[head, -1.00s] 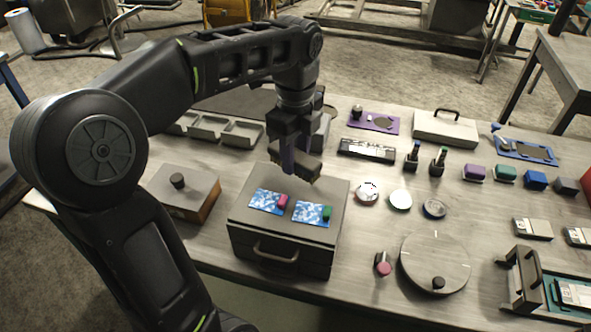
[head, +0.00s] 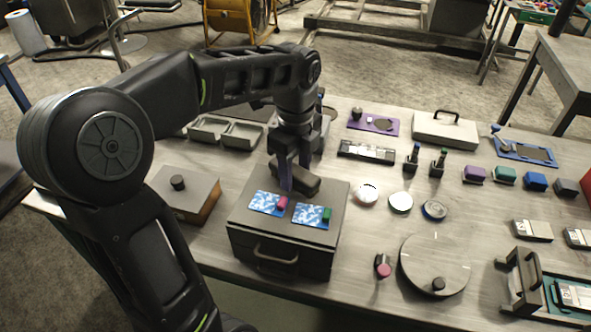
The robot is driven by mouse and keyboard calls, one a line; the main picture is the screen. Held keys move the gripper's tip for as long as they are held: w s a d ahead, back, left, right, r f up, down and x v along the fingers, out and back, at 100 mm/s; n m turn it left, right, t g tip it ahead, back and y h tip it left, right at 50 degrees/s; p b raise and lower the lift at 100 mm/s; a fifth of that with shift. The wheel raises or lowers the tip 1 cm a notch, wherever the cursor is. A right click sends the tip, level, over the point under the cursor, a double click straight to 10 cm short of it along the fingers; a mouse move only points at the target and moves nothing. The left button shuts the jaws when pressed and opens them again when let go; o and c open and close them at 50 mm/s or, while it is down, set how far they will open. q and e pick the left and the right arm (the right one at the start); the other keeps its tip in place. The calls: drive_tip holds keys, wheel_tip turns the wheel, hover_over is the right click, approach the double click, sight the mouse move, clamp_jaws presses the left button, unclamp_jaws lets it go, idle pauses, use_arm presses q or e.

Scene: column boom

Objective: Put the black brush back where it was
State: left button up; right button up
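A dark, elongated block (head: 306,183), which looks like the black brush, is at the back of the drawer box (head: 240,215). My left gripper (head: 293,172) points down with one finger in front of the block and the other behind it, and appears shut on it. The block lies at a slant, close over the box top; I cannot tell whether it touches. Two blue-and-white cards (head: 262,202) lie on the box top, with a pink block (head: 282,203) and a green block (head: 327,215) on them. My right gripper is not in view.
A low box with a black knob (head: 178,182) stands left of the drawer box. Grey trays (head: 240,135) lie behind. Round discs (head: 400,202), a turntable (head: 435,255), bottles (head: 437,163) and coloured blocks (head: 505,174) stand to the right. Bare tabletop shows between them.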

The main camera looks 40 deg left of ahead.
sight(296, 170)
use_arm(q)
drive_tip(key=shift+o, duration=1)
drive_tip(key=shift+r, duration=0.1)
drive_tip(key=shift+r, duration=0.6)
wheel_tip(296, 170, up, 5)
drive_tip(key=shift+f, duration=0.1)
wheel_tip(296, 170, up, 6)
drive_tip(key=p, duration=0.6)
